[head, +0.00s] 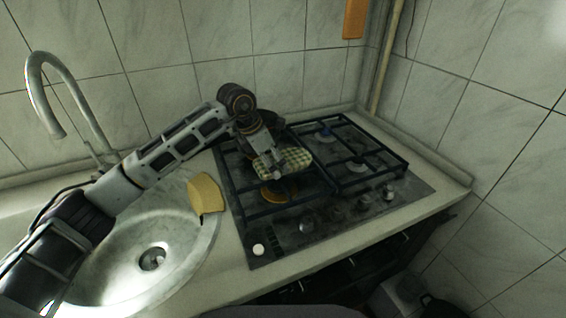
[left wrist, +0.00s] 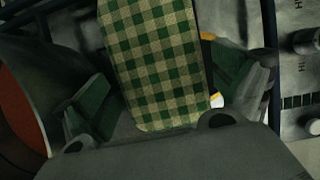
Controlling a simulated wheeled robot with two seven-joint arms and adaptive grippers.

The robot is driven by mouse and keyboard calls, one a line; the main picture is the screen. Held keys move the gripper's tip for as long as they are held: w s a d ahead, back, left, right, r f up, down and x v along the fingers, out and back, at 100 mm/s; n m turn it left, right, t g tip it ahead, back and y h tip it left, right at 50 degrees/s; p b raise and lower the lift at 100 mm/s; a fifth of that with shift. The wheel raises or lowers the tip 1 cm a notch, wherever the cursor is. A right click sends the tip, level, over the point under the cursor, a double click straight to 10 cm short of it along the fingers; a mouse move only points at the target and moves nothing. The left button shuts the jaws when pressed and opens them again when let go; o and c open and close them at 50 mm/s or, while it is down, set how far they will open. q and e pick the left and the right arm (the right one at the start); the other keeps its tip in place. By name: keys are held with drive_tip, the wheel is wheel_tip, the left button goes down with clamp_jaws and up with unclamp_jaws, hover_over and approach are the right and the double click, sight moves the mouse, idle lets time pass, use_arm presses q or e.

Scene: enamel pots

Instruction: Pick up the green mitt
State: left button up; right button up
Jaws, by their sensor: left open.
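The green mitt (head: 297,154) has a green and cream check and is at the left part of the black stove, over the grate. In the left wrist view the mitt (left wrist: 152,60) runs down from the top edge between my two fingers. My left gripper (head: 270,157) is at the mitt, with its fingers apart. In the left wrist view the fingers of my left gripper (left wrist: 165,95) stand on either side of the mitt. I cannot tell whether they touch it. The gripper hides part of the mitt in the head view. My right gripper is not in view.
The stove (head: 335,205) has raised black grates and front knobs. An orange round thing (head: 275,194) lies below the mitt. A yellow item (head: 205,194) sits at the rim of the round sink (head: 120,285). A tall faucet (head: 47,95) stands at the left. Tiled walls close the back and right.

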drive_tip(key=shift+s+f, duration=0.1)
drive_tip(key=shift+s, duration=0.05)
use_arm(q)
drive_tip(key=shift+c, duration=0.6)
drive_tip(key=c, duration=0.7)
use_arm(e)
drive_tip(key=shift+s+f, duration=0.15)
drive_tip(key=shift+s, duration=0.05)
use_arm(q)
drive_tip(key=shift+r, duration=0.2)
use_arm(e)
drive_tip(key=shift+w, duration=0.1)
use_arm(q)
drive_tip(key=shift+r, duration=0.55)
wheel_tip(320, 180, up, 9)
drive_tip(key=shift+f+p, duration=0.2)
drive_tip(key=shift+p, duration=0.1)
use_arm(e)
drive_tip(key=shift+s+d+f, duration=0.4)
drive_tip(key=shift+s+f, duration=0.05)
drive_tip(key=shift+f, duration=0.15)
